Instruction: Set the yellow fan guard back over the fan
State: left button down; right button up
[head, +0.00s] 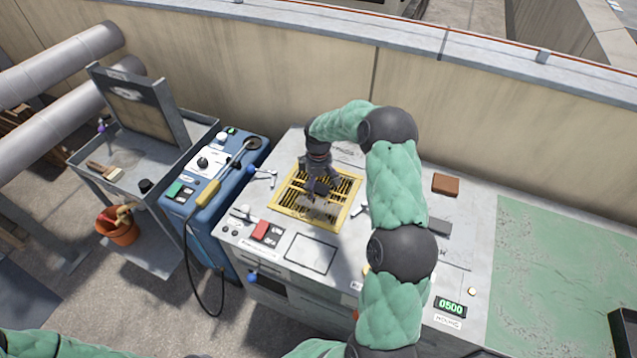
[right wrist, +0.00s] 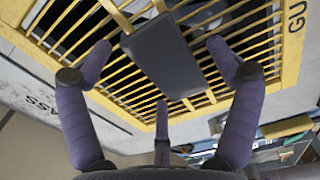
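The yellow fan guard (head: 334,225), a square barred frame, lies on the pale top of the unit in the head view. My right gripper (head: 316,192) is over its middle. In the right wrist view the guard (right wrist: 291,50) shows lettering starting "GU" on its edge. A dark grey block (right wrist: 165,55) at the guard's middle lies between the spread fingers of my right gripper (right wrist: 160,70); gaps show on both sides, so the gripper looks open. Dark space and pale shapes show behind the bars; I cannot make out the fan clearly. My left gripper is out of view.
A black-outlined rectangle (head: 311,254) and a red switch (head: 267,231) are in front of the guard. A blue machine (head: 226,190) with a yellow-handled wand (head: 208,193) stands left. A brown block (head: 446,184) and a 0500 display (head: 451,307) are right. A wall runs behind.

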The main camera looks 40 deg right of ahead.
notch_tip(320, 180, up, 12)
dwell(0.8)
jog(key=shift+r, duration=0.1)
